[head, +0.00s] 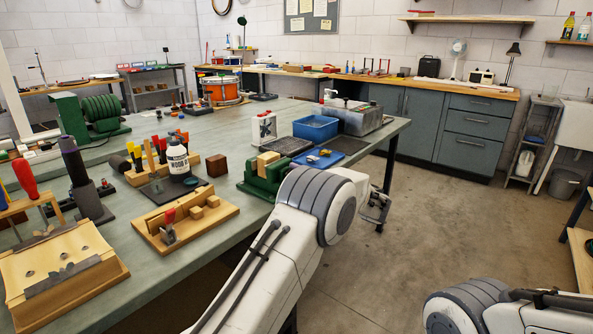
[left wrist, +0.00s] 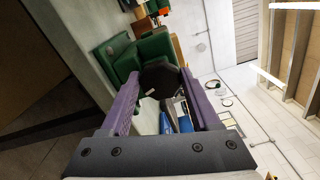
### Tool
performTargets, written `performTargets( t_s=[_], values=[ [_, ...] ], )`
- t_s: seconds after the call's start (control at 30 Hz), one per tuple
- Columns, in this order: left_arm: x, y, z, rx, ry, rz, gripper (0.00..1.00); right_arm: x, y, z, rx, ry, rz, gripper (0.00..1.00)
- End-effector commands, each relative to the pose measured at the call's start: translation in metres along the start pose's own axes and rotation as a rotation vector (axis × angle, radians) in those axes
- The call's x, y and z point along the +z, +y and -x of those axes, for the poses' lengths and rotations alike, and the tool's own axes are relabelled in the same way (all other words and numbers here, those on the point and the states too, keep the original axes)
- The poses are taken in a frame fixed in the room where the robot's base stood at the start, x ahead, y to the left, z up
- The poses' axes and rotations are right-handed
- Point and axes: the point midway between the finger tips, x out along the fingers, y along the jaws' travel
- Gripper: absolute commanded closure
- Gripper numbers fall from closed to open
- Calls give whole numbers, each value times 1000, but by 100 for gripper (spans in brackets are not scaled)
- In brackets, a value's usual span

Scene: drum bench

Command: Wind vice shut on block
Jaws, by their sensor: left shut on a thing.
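The green vice (head: 262,187) stands at the right edge of the bench. A light wooden block (head: 268,160) sits upright between its jaws; I cannot tell whether both jaws touch it. In the left wrist view the vice's green body (left wrist: 153,46) is just beyond my fingers. My left gripper (left wrist: 158,80) has its purple fingers closed on a dark, rounded knob (left wrist: 160,76) at the front of the vice. In the head view my left arm hides this knob and the fingers. My right gripper is out of view.
A brown block (head: 217,166), a glue bottle (head: 178,160) and a wooden fixture (head: 187,222) stand left of the vice. A blue tray (head: 318,159) and a blue bin (head: 315,127) lie behind it. Floor (head: 430,235) right of the bench is clear.

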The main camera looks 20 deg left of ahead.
Motion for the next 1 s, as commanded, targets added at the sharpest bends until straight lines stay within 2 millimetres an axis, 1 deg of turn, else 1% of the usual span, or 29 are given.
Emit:
performTargets(
  t_s=[0.03, 0.3, 0.7, 1.0],
  values=[
    [0, -3, 4, 1, 5, -49, 94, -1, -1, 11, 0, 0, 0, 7],
    [-1, -4, 4, 1, 7, -306, 94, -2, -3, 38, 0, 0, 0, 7],
    [-1, -4, 4, 0, 7, -686, 93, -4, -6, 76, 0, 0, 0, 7],
    [-2, -4, 4, -1, 7, -968, 93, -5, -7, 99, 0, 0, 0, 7]
  ],
)
